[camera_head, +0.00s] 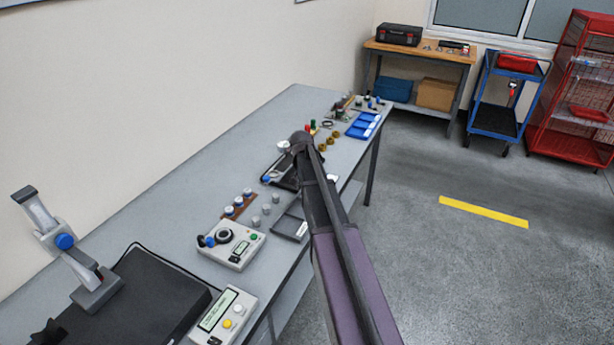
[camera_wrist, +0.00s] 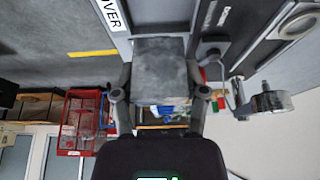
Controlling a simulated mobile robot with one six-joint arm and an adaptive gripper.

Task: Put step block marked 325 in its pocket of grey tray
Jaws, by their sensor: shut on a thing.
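A grey block (camera_wrist: 160,55) sits between the two fingers of my gripper (camera_wrist: 160,88) in the wrist view, and the gripper is shut on it. No number can be read on its visible face, so I cannot tell if it is marked 325. In the head view my arm covers the gripper and the block. A dark grey tray (camera_head: 283,227) with a small white label lies near the bench's front edge. A darker tray-like thing (camera_head: 272,172) lies farther along, partly behind my arm. I cannot make out pockets in either. In the wrist view a label reading OVER (camera_wrist: 112,15) shows beside the block.
The long grey bench (camera_head: 160,200) also carries a control box with a knob (camera_head: 233,246), several small metal cylinders, a blue tray (camera_head: 363,125) and brass-coloured round pieces. A dial-like instrument (camera_wrist: 270,101) stands to the right in the wrist view. Floor right of the bench is clear.

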